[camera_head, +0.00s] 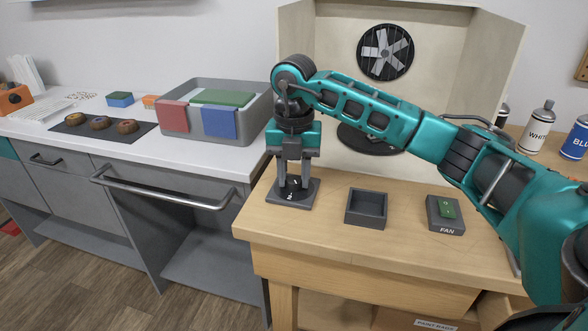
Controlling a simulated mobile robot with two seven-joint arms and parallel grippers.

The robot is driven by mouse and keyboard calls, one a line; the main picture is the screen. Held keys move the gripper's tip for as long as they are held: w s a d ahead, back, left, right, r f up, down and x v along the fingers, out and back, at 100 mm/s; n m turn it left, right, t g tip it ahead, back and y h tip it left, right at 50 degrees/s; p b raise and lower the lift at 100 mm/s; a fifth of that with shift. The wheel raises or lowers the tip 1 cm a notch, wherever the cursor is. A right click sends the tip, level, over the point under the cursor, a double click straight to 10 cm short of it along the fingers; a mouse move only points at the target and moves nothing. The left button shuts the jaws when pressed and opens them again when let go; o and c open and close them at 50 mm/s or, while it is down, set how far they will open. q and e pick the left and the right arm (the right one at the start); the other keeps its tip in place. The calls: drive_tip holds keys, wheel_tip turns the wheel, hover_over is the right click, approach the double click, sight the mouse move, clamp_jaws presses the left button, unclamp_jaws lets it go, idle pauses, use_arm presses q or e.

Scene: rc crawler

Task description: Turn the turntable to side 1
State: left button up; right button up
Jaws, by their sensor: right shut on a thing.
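The turntable (360,143) is a dark round disc inside the pale booth, partly hidden behind my right arm. No side number can be read on it. A dark square base with white marks (300,198) sits at the left end of the wooden table. My right gripper (292,184) points straight down over this base. Its fingers are shut on a small dark knob at the base's centre, mostly hidden between them. My left gripper is not in view.
An empty dark tray (366,222) and a FAN switch box with a green button (446,211) stand right of the gripper. A fan (385,52) is on the booth's back wall. A grey bin (174,92) stands on the left counter. Spray cans (537,130) stand at right.

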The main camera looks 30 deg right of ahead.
drive_tip(key=n, duration=0.7)
drive_tip(key=shift+p, duration=0.4)
drive_tip(key=n, duration=0.7)
drive_tip(key=shift+n, duration=0.3)
drive_tip(key=n, duration=0.3)
drive_tip(key=shift+n, duration=0.3)
drive_tip(key=n, duration=0.3)
drive_tip(key=shift+n, duration=0.3)
drive_tip(key=n, duration=0.3)
drive_tip(key=shift+n+b, duration=0.3)
drive_tip(key=shift+b, duration=0.1)
drive_tip(key=shift+n, duration=1.9)
